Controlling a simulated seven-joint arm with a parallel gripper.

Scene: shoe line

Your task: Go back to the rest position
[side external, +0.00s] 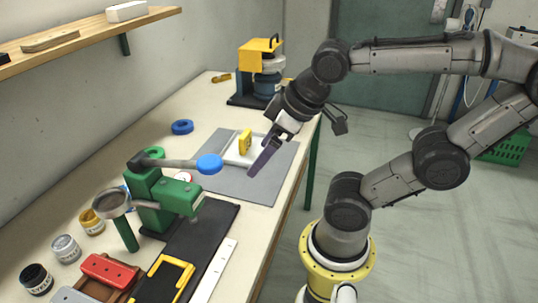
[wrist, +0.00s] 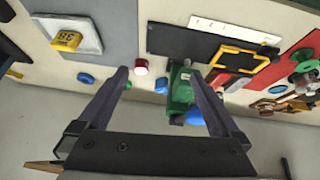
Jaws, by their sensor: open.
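My gripper (side external: 264,158) hangs above the grey mat on the bench, its fingers pointing down. In the wrist view my gripper (wrist: 160,74) has its two dark fingers wide apart, with nothing held between them. A yellow block (side external: 245,142) stands on a white tray (side external: 231,157) on the grey mat (side external: 282,160), just left of my gripper in the side view. In the wrist view the yellow block (wrist: 66,41) on its white tray (wrist: 92,38) lies at the upper left, away from the fingers.
A green bench machine (side external: 150,190) with a blue-ended arm (side external: 209,164) stands left of my gripper. A yellow-topped machine (side external: 259,50) stands at the back.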

